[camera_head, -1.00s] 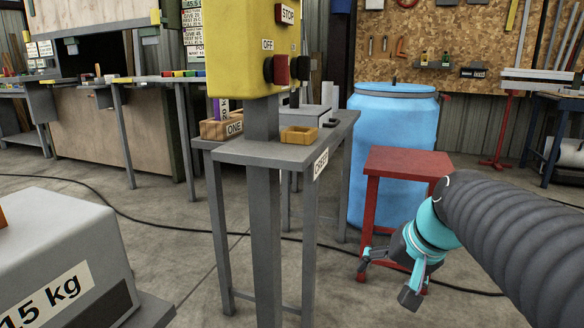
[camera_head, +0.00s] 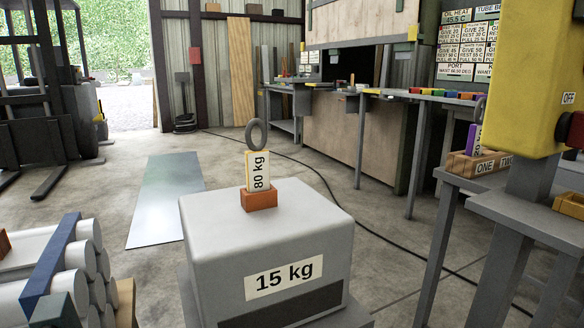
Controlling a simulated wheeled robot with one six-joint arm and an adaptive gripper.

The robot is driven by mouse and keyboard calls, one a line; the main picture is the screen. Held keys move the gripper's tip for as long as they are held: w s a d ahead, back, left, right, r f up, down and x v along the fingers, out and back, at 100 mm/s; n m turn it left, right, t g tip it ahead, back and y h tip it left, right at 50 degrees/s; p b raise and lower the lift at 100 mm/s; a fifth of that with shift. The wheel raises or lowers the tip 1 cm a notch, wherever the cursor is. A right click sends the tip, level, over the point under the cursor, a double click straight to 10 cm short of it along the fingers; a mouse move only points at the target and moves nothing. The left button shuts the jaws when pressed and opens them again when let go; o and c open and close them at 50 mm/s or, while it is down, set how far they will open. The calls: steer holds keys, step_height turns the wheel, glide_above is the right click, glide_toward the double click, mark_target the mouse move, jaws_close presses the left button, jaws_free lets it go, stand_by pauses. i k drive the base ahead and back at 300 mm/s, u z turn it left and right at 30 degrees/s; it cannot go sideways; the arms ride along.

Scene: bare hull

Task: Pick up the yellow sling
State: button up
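An upright piece with a white "80 kg" label and yellow edges (camera_head: 258,172) stands in a small orange-brown block (camera_head: 259,199). A dark grey ring (camera_head: 256,134) is at its top. It looks like the yellow sling, but the label covers most of its face. The block sits on top of a grey box marked "15 kg" (camera_head: 330,228). My gripper is not in view.
White cylinders (camera_head: 75,255) are stacked at lower left. A metal sheet (camera_head: 165,200) lies on the floor behind. A grey stand (camera_head: 500,210) with a yellow switch box (camera_head: 528,80) is at right. A cable crosses the floor.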

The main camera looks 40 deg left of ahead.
mark_target(257, 159)
steer(key=u, duration=2)
steer(key=k, duration=0.45)
steer(key=u, duration=0.95)
steer(key=i, duration=0.8)
steer(key=z, duration=2.25)
